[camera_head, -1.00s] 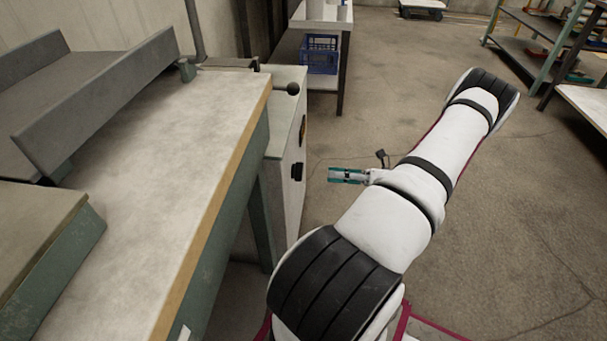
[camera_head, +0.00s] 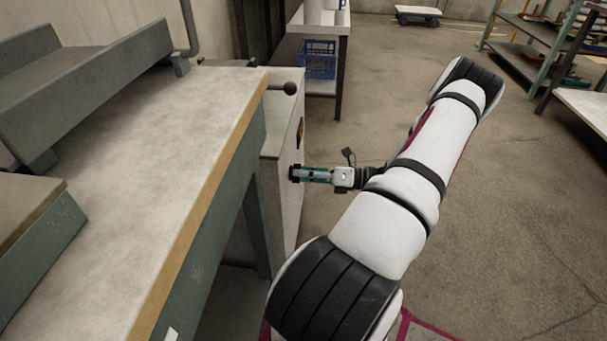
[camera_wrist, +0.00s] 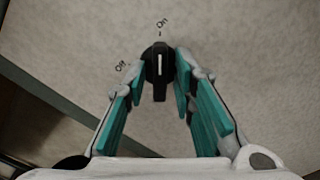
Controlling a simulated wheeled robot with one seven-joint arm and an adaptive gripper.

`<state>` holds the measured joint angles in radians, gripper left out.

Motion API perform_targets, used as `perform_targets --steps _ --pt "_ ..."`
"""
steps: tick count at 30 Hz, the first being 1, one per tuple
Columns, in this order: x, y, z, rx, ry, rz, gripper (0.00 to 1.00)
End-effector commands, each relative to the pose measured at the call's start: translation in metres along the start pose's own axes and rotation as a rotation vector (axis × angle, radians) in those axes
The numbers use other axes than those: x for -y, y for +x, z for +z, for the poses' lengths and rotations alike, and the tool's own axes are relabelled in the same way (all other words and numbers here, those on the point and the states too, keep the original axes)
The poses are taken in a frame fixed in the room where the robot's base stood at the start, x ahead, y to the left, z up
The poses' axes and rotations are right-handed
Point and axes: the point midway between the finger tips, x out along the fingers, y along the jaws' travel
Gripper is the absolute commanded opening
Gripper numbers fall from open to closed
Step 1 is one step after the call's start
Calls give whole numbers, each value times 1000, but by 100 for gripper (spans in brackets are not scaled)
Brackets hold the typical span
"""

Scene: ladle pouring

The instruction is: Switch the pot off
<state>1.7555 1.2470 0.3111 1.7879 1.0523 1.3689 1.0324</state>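The black knob (camera_wrist: 158,71) is on the pale side panel of the pot's cabinet (camera_head: 289,205). In the wrist view its white mark points up toward the "On" label (camera_wrist: 162,23). The "Off" label (camera_wrist: 121,66) is to its upper left. My gripper (camera_wrist: 160,58) is open, its teal-padded fingers on either side of the knob. A narrow gap seems to show on both sides; contact is not clear. In the head view my gripper (camera_head: 298,173) reaches left to the panel and its fingertips cover the knob.
A long workbench (camera_head: 190,150) with a wooden edge stands at left. A lever with a round dark ball (camera_head: 290,88) is on the cabinet top. A blue crate (camera_head: 319,60) sits on a shelf behind. The floor at right (camera_head: 500,220) is clear.

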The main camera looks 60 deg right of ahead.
Motion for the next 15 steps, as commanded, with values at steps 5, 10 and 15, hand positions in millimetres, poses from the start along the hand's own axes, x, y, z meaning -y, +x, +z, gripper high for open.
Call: perform_targets --steps 5,10,15 --pt "0 0 0 0 0 0 0" --pt "0 0 0 0 -4 0 0" --pt "0 0 0 0 -38 0 0"
